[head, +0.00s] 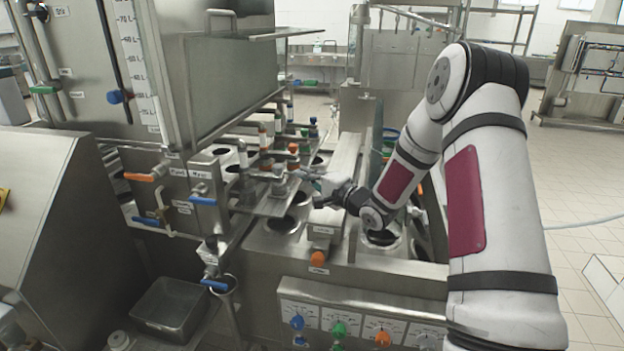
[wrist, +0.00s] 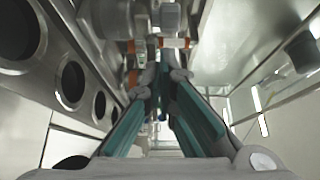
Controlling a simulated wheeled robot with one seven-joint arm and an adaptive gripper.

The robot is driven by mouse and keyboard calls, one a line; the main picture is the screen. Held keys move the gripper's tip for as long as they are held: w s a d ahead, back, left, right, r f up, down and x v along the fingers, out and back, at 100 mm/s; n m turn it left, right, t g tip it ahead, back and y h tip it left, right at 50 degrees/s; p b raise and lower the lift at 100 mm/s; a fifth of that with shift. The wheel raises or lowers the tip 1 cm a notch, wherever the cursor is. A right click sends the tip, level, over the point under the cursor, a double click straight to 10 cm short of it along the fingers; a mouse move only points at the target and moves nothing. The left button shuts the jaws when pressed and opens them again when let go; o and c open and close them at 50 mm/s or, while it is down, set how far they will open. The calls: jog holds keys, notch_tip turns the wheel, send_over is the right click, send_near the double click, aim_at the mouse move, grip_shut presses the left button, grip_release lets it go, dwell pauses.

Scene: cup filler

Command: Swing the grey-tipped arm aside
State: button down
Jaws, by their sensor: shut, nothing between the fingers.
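The grey-tipped arm (head: 280,185) looks to be the nearest of a row of small filler arms in the head view, a metal fitting with a grey top beside the filler body. My gripper (head: 308,176) is just right of it, fingers pointing left towards it. In the wrist view my gripper (wrist: 163,68) has its teal-padded fingers drawn together at the tips, with nothing seen between them. A metal fitting lies just beyond the tips there. I cannot tell whether the fingertips touch the arm.
Behind are fittings with orange (head: 293,149), green (head: 304,132) and blue (head: 313,121) tops. Round cup holes (head: 283,224) lie in the steel deck below. A steel tank (head: 215,80) rises at the left. Coloured knobs (head: 339,330) line the front panel. Open floor lies right.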

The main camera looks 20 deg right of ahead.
jog(key=shift+x, duration=2.6)
jog(key=shift+s, duration=0.1)
jog(key=shift+s+a+m+t+h+p, duration=0.2)
jog(key=shift+s+m+t+h+p, duration=0.15)
jog(key=shift+h+p, duration=0.2)
